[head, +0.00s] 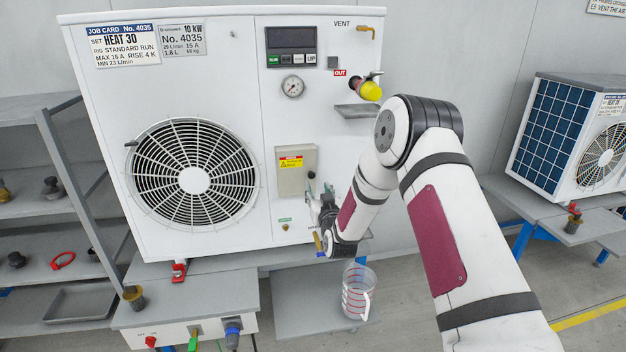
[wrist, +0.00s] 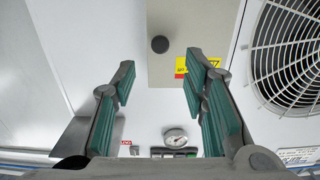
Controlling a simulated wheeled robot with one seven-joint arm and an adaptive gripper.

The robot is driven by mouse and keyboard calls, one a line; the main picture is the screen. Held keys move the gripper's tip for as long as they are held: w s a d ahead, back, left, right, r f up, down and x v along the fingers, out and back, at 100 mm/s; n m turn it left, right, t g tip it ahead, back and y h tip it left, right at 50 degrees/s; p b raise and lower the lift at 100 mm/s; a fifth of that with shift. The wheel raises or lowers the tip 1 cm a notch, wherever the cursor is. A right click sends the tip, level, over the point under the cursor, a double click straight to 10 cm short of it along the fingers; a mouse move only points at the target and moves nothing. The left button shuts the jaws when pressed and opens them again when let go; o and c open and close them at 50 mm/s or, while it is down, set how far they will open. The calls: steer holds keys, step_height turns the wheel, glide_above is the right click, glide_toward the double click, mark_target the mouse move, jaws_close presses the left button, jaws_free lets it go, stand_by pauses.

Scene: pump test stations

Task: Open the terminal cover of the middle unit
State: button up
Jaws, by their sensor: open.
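The middle unit is a large white cabinet (head: 90,130) with a round fan grille. Its terminal cover (head: 288,182) is a beige box with a yellow and red label, low on the front, right of the fan. It looks closed. In the wrist view the cover (wrist: 160,75) fills the upper middle, with a round dark knob (wrist: 160,44) on it. My gripper (head: 313,194) is in front of the cover's lower right in the head view and hides part of it. In the wrist view my open gripper (wrist: 160,68) has its green-padded fingers apart, with nothing between them and the knob beyond.
A gauge (head: 292,87), a display panel (head: 291,47) and a yellow-capped valve (head: 370,90) are above the cover. A clear measuring jug (head: 356,291) stands on a low shelf below my wrist. Shelves (head: 60,215) stand left; another unit (head: 575,135) stands right.

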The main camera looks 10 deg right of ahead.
mark_target(312, 176)
steer(key=w, duration=0.7)
steer(key=shift+w+b, duration=0.3)
jaws_close()
